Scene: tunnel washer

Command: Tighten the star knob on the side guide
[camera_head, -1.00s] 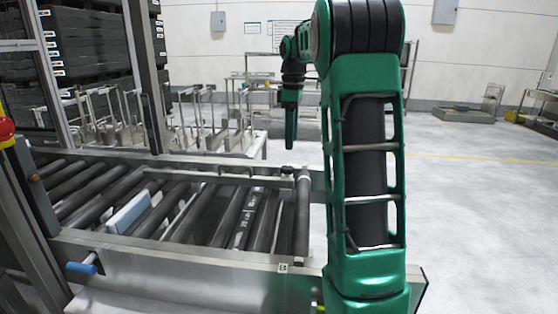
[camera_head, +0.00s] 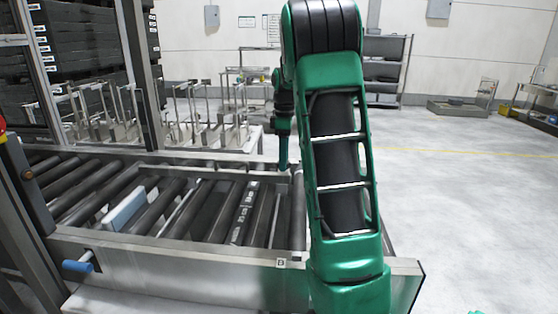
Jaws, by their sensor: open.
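The side guide (camera_head: 215,176) is a thin metal rail lying across the far part of the roller conveyor. The star knob cannot be made out; it may be hidden or too small to see. My gripper (camera_head: 283,166) points down, open, at the right end of the guide, near the conveyor's far right corner. Its green tip appears close to the guide; I cannot tell whether they touch. My arm hides part of the conveyor's right end.
A blue-white block (camera_head: 124,209) lies among the dark rollers. A blue handle (camera_head: 77,267) sticks out of the conveyor's near frame (camera_head: 180,277). Metal racks (camera_head: 185,125) stand behind.

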